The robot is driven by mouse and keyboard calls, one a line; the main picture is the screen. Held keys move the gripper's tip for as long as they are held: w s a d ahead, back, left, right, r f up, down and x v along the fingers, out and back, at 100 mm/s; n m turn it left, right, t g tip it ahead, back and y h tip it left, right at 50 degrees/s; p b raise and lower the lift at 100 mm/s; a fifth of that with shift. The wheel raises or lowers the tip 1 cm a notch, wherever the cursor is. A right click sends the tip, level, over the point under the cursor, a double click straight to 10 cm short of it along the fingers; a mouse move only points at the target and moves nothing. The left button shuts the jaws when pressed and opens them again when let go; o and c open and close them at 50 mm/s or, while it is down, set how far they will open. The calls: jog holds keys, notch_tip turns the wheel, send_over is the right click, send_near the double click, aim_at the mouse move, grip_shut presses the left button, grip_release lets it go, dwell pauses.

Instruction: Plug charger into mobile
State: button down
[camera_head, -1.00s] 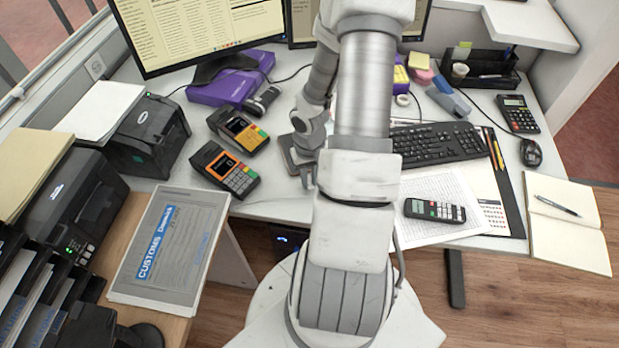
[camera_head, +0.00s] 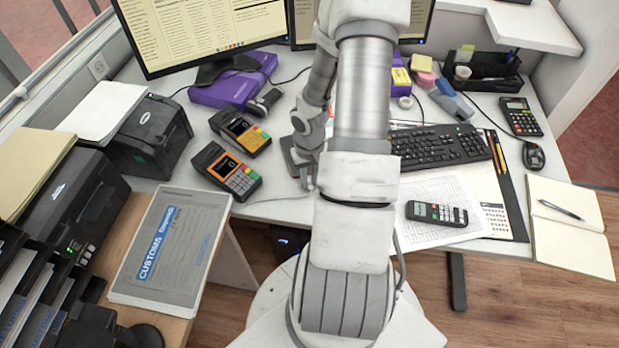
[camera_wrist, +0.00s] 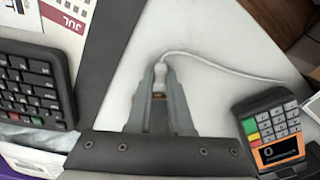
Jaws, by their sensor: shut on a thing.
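My gripper (camera_wrist: 160,76) points down in the wrist view, its two grey fingers nearly together on a small white charger plug (camera_wrist: 160,69). A thin white cable (camera_wrist: 215,62) curves from the plug to the right over the pale desk top. In the head view my arm hides the fingertips and the plug; part of the cable (camera_head: 268,199) shows at the desk's front edge. The mobile (camera_head: 436,212), a dark keypad handset with a pale screen, lies on a printed sheet right of my arm. It is not visible in the wrist view, apart from my gripper.
Two card terminals (camera_head: 226,171) (camera_head: 240,131) stand left of my arm; one also shows in the wrist view (camera_wrist: 272,130). A keyboard (camera_head: 440,146) lies behind the mobile. A calendar sheet, mouse (camera_head: 534,156), calculator (camera_head: 519,116) and open notebook (camera_head: 571,230) lie to the right.

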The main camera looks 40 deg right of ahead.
jog(key=shift+w+d, duration=0.25)
jog(key=shift+w, duration=0.3)
dwell(0.8)
jog(key=c, duration=0.8)
grip_release()
jog(key=shift+o, duration=0.2)
jog(key=shift+r+p, duration=0.15)
jog(key=shift+p, duration=0.15)
notch_tip(320, 180, up, 17)
jog(key=p, duration=0.4)
jog(key=shift+p, duration=0.3)
jog(key=shift+r, duration=0.1)
jog(key=s+a+r+n+t, duration=0.2)
jog(key=s+a+r, duration=0.2)
jog(key=a+r, duration=0.7)
jog(key=s+a+r+n+t, duration=0.2)
jog(key=s+a+r+t, duration=0.1)
jog(key=a+r, duration=0.8)
notch_tip(320, 180, up, 3)
jog(key=shift+s+n+t, duration=0.3)
jog(key=shift+s+n, duration=0.1)
jog(key=shift+s, duration=0.25)
